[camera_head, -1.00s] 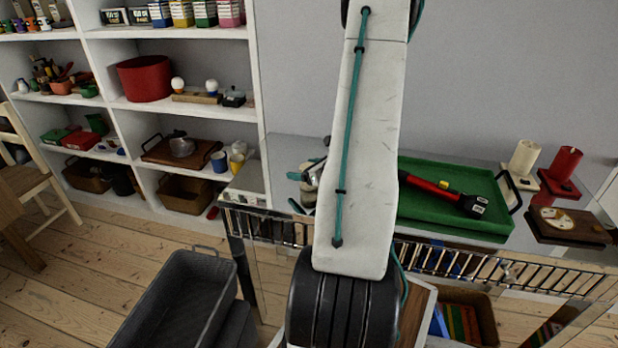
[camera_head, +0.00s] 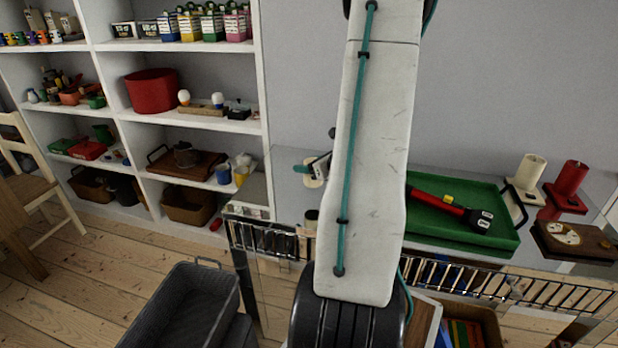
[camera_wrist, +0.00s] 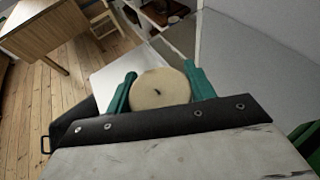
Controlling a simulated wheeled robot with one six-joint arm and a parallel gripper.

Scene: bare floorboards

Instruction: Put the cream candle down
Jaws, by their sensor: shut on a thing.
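In the wrist view my gripper (camera_wrist: 160,71) has its teal fingers closed on both sides of a round cream candle (camera_wrist: 160,90), seen end-on with a dark wick in the middle. In the head view my gripper (camera_head: 309,170) shows just left of my arm, above the glossy trolley top, with a small part of the cream candle (camera_head: 313,182) in it. The candle's underside is hidden, so I cannot tell whether it touches a surface.
A green tray (camera_head: 425,226) with a red-handled tool lies right of my arm. Another cream candle (camera_head: 530,172) and a red candle (camera_head: 571,178) stand right of it, near a dark wooden board (camera_head: 590,250). A metal rail (camera_head: 450,277) lines the trolley's front. Shelves stand left.

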